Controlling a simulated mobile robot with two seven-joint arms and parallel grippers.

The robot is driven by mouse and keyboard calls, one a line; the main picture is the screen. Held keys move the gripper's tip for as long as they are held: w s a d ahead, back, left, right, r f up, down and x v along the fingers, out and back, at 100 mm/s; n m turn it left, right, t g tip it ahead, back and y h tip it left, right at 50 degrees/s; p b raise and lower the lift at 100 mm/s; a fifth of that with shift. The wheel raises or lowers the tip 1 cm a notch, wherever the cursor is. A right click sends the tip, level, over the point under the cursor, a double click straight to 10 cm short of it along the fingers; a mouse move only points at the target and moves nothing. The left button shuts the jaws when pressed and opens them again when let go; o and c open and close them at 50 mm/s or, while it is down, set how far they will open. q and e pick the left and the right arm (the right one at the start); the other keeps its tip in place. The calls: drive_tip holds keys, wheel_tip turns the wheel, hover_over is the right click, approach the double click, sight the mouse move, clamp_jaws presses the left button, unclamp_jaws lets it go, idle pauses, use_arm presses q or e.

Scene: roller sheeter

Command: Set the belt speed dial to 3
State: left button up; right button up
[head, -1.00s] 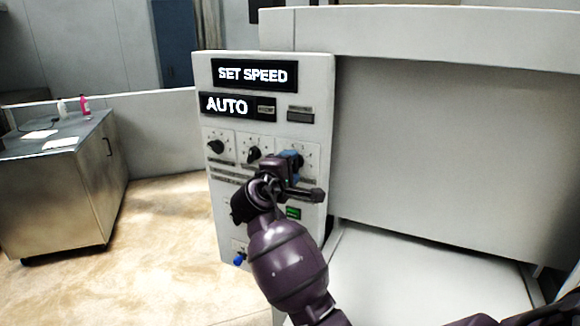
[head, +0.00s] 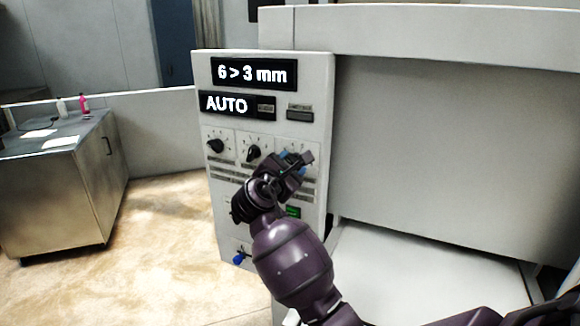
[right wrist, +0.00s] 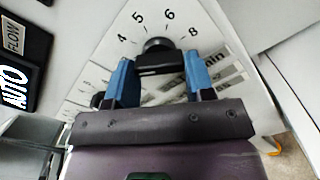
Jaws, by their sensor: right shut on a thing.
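The control panel (head: 313,190) has three dials in a row. My right gripper (head: 291,160) is at the rightmost dial (head: 312,145) and covers most of it. In the right wrist view, the blue fingertips of my right gripper (right wrist: 160,80) are shut on the black knob (right wrist: 158,62), one on each side. The numbers 4, 5, 6 and 8 show around that knob; its pointer setting cannot be read. The label beside it is partly hidden. The upper display (head: 254,73) reads "6 > 3 mm". My left gripper is not in view.
The left dial (head: 216,146) and middle dial (head: 254,153) sit close beside my gripper. A display (head: 226,104) reads "AUTO". A green button (head: 293,211) and a blue-tipped lever (head: 239,258) are lower on the panel. The large white machine body (head: 430,150) stands at right.

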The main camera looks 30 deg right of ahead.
drive_tip(key=shift+n, duration=0.6)
drive_tip(key=o, duration=0.9)
drive_tip(key=b+v, duration=0.1)
drive_tip(key=v, duration=0.9)
drive_tip(key=shift+s+a+f+b, duration=0.1)
drive_tip(key=shift+s+a+b, duration=0.2)
drive_tip(key=shift+b, duration=0.05)
